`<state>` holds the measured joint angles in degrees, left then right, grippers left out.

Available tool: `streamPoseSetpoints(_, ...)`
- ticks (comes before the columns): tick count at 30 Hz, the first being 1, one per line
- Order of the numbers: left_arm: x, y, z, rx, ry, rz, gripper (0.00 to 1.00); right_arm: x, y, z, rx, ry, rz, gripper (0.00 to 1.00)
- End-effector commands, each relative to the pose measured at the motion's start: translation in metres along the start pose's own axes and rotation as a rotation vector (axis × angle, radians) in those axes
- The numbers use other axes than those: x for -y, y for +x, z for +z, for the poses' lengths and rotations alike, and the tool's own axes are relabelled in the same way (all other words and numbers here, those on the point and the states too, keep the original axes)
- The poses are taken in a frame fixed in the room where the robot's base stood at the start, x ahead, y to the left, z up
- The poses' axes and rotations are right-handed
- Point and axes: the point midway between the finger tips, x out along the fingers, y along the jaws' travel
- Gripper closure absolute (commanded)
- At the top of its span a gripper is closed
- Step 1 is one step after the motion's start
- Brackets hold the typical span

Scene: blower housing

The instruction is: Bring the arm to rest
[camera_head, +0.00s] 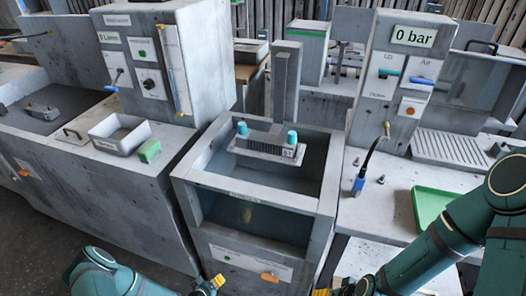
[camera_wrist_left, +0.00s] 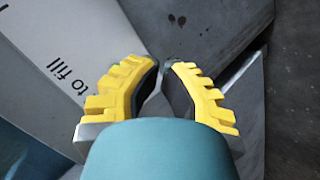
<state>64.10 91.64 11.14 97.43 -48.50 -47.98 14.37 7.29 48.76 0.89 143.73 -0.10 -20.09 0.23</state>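My left gripper (camera_wrist_left: 161,66) fills the middle of the left wrist view. Its yellow fingers come together at the tips, with only a narrow gap, and nothing is held between them. In the head view only a yellow part of my left gripper (camera_head: 213,284) shows at the bottom edge, low in front of the central tank. My left arm comes in from the bottom left. My right arm comes in from the right, and a yellow bit of my right gripper (camera_head: 322,292) shows at the bottom edge. Its fingers are mostly cut off.
A grey open tank (camera_head: 188,180) stands in the centre, with a teal-knobbed rack (camera_head: 268,149) hanging over it. A green tray (camera_head: 430,212) lies on the right bench near my right arm. A metal tray (camera_head: 119,133) and green block (camera_head: 149,151) sit on the left bench.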

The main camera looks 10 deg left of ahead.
Motion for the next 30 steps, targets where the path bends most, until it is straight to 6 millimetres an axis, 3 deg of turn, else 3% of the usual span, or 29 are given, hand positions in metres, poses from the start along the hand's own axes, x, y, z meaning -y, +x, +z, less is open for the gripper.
streamPoseSetpoints(5, -0.013, 0.001, -0.001, 0.03, 0.017, 0.001, 1.0, 0.0, 0.0, -0.002, -0.004, -0.001, 0.0, 0.44)
streamPoseSetpoints(10, -0.07, -0.006, 0.001, 0.18, 0.102, -0.015, 1.0, 0.0, 0.0, -0.002, -0.004, -0.001, 0.0, 0.44)
streamPoseSetpoints(14, -0.125, -0.027, 0.011, 0.33, 0.193, -0.051, 1.0, 0.0, 0.0, -0.002, -0.004, -0.001, 0.0, 0.44)
streamPoseSetpoints(18, -0.178, -0.064, 0.025, 0.476, 0.291, -0.1, 1.0, 0.0, 0.0, -0.002, -0.004, 0.0, 0.0, 0.44)
streamPoseSetpoints(22, -0.218, -0.107, 0.04, 0.59, 0.375, -0.151, 1.0, 0.0, 0.0, -0.002, -0.004, -0.001, 0.0, 0.44)
streamPoseSetpoints(27, -0.249, -0.159, 0.056, 0.691, 0.449, -0.205, 1.0, 0.0, 0.0, -0.002, -0.004, 0.0, 0.0, 0.44)
streamPoseSetpoints(30, -0.257, -0.178, 0.062, 0.723, 0.469, -0.226, 1.0, 0.0, 0.0, -0.002, -0.004, 0.0, 0.0, 0.44)
